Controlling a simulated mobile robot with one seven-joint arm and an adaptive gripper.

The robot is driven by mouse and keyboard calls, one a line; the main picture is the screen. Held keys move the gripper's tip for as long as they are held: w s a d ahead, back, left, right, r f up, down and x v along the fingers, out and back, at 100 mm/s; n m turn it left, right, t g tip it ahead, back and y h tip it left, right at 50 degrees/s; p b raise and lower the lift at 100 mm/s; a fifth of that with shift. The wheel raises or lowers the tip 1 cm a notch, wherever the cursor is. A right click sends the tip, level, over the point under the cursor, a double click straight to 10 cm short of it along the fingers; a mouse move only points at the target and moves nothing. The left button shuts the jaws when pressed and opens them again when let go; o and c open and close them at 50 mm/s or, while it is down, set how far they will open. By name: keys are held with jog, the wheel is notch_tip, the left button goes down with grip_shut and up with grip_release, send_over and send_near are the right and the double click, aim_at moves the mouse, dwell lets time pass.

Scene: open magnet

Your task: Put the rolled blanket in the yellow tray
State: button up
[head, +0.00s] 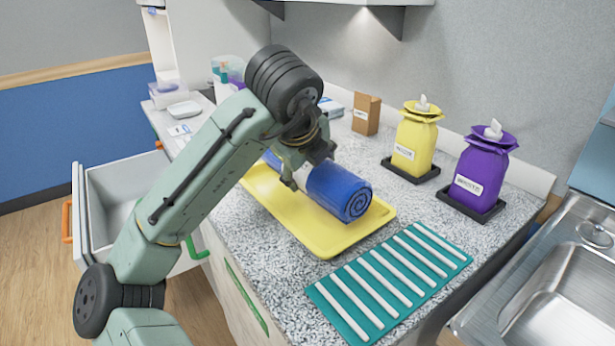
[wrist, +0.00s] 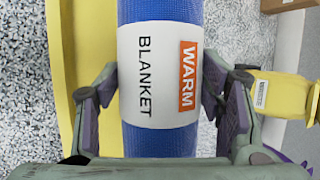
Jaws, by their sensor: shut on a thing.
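The rolled blanket (head: 338,190) is a blue roll with a white label band, lying over the yellow tray (head: 318,235) on the counter. Its spiral end faces front right. In the wrist view the blanket (wrist: 160,142) runs up the picture with its "WARM BLANKET" label between my fingers. My gripper (head: 303,176) is shut on the blanket around its label band; its fingers also show in the wrist view (wrist: 160,95). The tray's yellow edge (wrist: 66,60) shows at the left there. I cannot tell whether the blanket touches the tray floor. My arm hides part of the tray.
A teal mat (head: 390,283) with several white sticks lies in front of the tray. Yellow (head: 414,145) and purple (head: 481,172) bags stand in black holders at the back. A brown box (head: 366,115) stands nearby. A sink (head: 560,290) is at right; an open drawer (head: 125,210) at left.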

jog(key=shift+f, duration=1.55)
jog(key=o, duration=1.6)
jog(key=v, duration=1.2)
